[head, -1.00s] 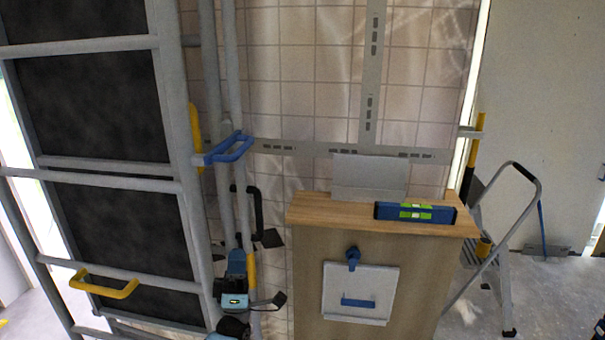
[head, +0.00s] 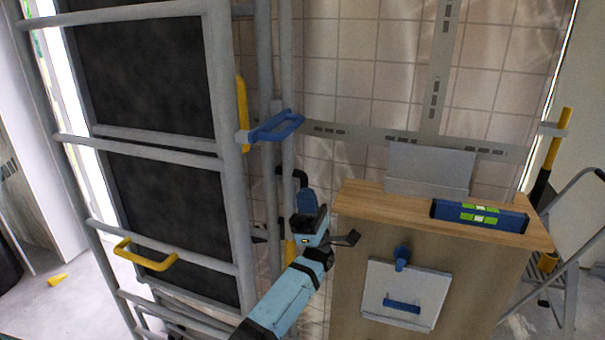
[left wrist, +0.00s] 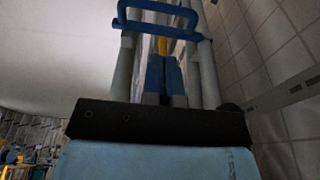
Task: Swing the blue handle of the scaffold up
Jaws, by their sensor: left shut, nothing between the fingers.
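The blue handle (head: 275,127) of the scaffold is a loop that sticks out to the right from the scaffold's near right post, beside a yellow bar. My left gripper (head: 306,194) is below the handle and slightly to its right, apart from it, pointing up. In the left wrist view the closed blue fingers (left wrist: 164,70) show with nothing between them, and the blue handle (left wrist: 160,12) crosses the view just above them. My right gripper is in neither view.
The grey scaffold (head: 222,130) has dark panels and a yellow handle (head: 145,255) lower down. A wooden cabinet (head: 375,201) with a blue spirit level (head: 480,215) on top stands right of my arm. A stepladder (head: 565,235) stands at the far right.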

